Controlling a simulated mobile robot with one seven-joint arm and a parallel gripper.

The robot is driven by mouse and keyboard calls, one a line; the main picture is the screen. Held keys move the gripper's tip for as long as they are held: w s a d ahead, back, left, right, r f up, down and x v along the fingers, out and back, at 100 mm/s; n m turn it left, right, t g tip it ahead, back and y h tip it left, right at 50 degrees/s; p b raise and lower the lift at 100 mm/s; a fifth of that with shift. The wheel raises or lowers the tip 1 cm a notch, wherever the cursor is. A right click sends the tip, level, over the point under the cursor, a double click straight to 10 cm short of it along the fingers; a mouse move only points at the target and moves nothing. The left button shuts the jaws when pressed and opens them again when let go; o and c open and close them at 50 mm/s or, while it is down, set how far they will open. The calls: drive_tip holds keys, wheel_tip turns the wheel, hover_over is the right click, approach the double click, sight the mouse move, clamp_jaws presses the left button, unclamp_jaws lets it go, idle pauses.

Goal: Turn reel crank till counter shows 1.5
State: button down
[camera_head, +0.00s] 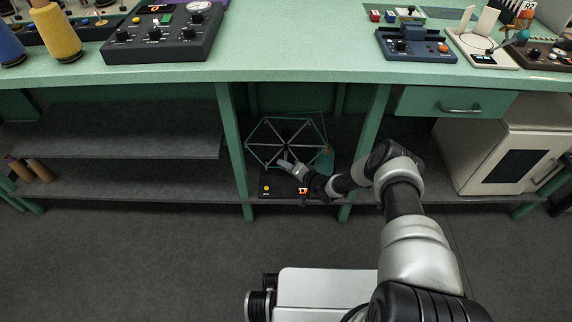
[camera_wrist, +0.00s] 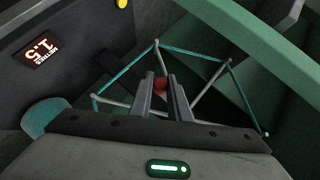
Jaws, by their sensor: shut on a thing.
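The reel (camera_head: 270,132), a six-sided frame of teal bars with pale spokes, stands on a dark base (camera_head: 281,186) on the low shelf under the bench. Part of its frame (camera_wrist: 190,52) also shows in the wrist view. My gripper (camera_head: 287,164) is in front of the reel. In the wrist view my gripper (camera_wrist: 161,82) is shut on the red crank knob (camera_wrist: 160,84), which shows between the two fingers. The lit orange counter (camera_head: 303,191) is on the base. In the wrist view the counter (camera_wrist: 40,53) appears turned, and I cannot read its digits surely.
A teal cone (camera_head: 325,160) stands close to the reel's right side. Green posts (camera_head: 235,150) flank the opening, with the bench top (camera_head: 300,65) above. A white cabinet (camera_head: 500,155) stands at right. The floor (camera_head: 150,260) in front is clear.

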drive_tip(key=shift+s+f, duration=0.15)
drive_tip(key=c, duration=1.9)
unclamp_jaws()
drive_tip(key=shift+o, duration=1.2)
drive_tip(key=p+v, duration=0.5)
drive_tip(key=v, duration=1.2)
drive_tip(key=shift+r, duration=0.2)
drive_tip(key=shift+s, duration=0.1)
